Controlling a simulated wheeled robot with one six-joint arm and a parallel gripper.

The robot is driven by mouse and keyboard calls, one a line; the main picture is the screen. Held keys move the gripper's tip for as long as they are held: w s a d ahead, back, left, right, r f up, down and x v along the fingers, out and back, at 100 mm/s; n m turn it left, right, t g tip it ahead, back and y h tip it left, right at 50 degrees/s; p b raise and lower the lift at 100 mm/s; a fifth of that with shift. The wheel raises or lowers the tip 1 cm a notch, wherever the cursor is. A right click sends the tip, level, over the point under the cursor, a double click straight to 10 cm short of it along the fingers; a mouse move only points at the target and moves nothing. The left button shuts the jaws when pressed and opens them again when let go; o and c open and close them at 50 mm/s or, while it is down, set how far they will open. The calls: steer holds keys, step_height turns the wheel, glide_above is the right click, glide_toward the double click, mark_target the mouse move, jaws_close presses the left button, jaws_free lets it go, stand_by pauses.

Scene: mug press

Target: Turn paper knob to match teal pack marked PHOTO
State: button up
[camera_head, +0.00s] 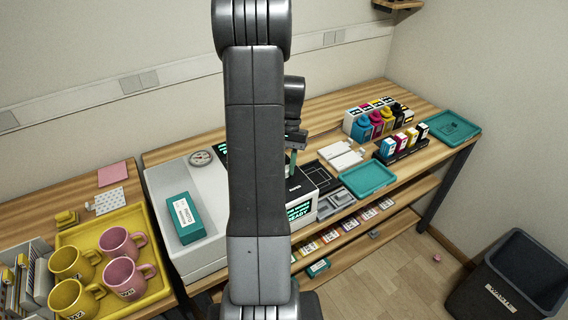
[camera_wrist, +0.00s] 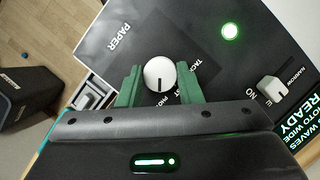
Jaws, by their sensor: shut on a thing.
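The white paper knob (camera_wrist: 160,74) sits on a dark panel marked PAPER (camera_wrist: 112,50). My gripper (camera_wrist: 160,88) is shut on it, with a green finger on each side. The knob's short black mark runs toward the bottom of the wrist view. The letters beside the knob are partly covered by it and the fingers; TACK and part of PHOTO show. In the head view one green finger (camera_head: 293,163) shows beside my arm, and the knob is hidden. The teal pack (camera_head: 184,217) with a white label lies on the pale machine; its lettering is too small to read surely.
A second white knob (camera_wrist: 273,89) and a lit green lamp (camera_wrist: 230,31) are on the panel. A screen (camera_wrist: 305,125) reads READY. Yellow tray (camera_head: 150,230) with mugs stands left; teal trays (camera_head: 369,190) and ink bottles stand right. A dark bin (camera_head: 512,275) is on the floor.

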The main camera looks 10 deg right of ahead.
steer(key=o, duration=1)
steer(key=shift+r, duration=0.1)
steer(key=b+v, duration=0.1)
steer(key=v, duration=1.2)
steer(key=shift+w+r, duration=0.15)
steer(key=shift+r, duration=0.2)
steer(key=shift+f, duration=0.1)
steer(key=p+x, duration=0.1)
steer(key=x, duration=1.2)
steer(key=shift+s+f, duration=0.2)
steer(key=shift+f, duration=0.15)
steer(key=shift+w+r, duration=0.1)
